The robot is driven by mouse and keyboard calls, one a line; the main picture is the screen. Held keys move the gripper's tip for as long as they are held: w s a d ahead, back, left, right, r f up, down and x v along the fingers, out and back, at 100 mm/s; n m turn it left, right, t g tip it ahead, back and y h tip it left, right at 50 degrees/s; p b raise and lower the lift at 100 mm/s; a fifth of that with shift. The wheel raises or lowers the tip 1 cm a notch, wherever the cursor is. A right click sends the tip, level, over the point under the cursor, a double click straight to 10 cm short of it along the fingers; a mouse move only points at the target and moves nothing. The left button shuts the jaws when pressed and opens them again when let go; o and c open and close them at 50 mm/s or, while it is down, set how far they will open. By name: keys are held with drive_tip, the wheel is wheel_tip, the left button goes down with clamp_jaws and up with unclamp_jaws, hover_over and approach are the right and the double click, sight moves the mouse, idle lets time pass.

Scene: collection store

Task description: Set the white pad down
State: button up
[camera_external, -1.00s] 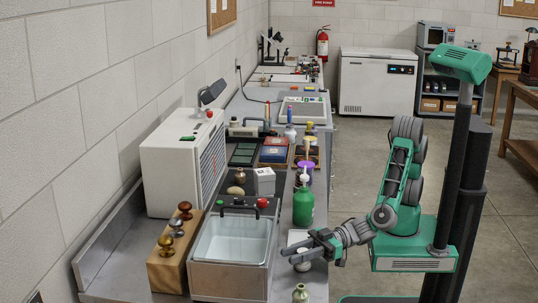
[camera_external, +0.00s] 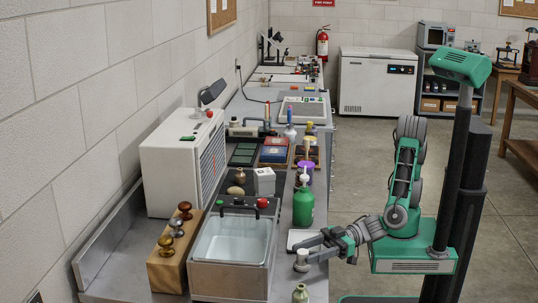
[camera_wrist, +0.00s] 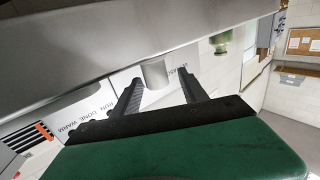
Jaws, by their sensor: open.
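A small white round piece (camera_external: 302,259), which may be the white pad, stands at the counter's right edge, in front of a flat white square (camera_external: 299,237). I cannot tell for certain which of the two is the pad. My gripper (camera_external: 304,250) is open, its fingers spread and pointing left at the small round piece. In the wrist view the white piece (camera_wrist: 157,74) shows as a short cylinder just beyond and between the two fingertips of my gripper (camera_wrist: 160,82), with gaps on both sides.
A green pump bottle (camera_external: 303,207) stands behind the white square. A small green-grey bottle (camera_external: 300,293) stands at the front. A sink basin (camera_external: 232,240) is left of the gripper, beside a wooden block with knobs (camera_external: 166,268).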

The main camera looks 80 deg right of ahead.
drive_tip(key=s, duration=0.1)
drive_tip(key=s+d, duration=0.1)
drive_tip(key=shift+s+d+f, duration=0.1)
drive_tip(key=shift+s+f, duration=0.2)
drive_tip(key=shift+f, duration=0.05)
drive_tip(key=shift+o, duration=0.4)
drive_tip(key=shift+s+d, duration=0.25)
drive_tip(key=shift+d, duration=0.05)
drive_tip(key=shift+r, duration=0.15)
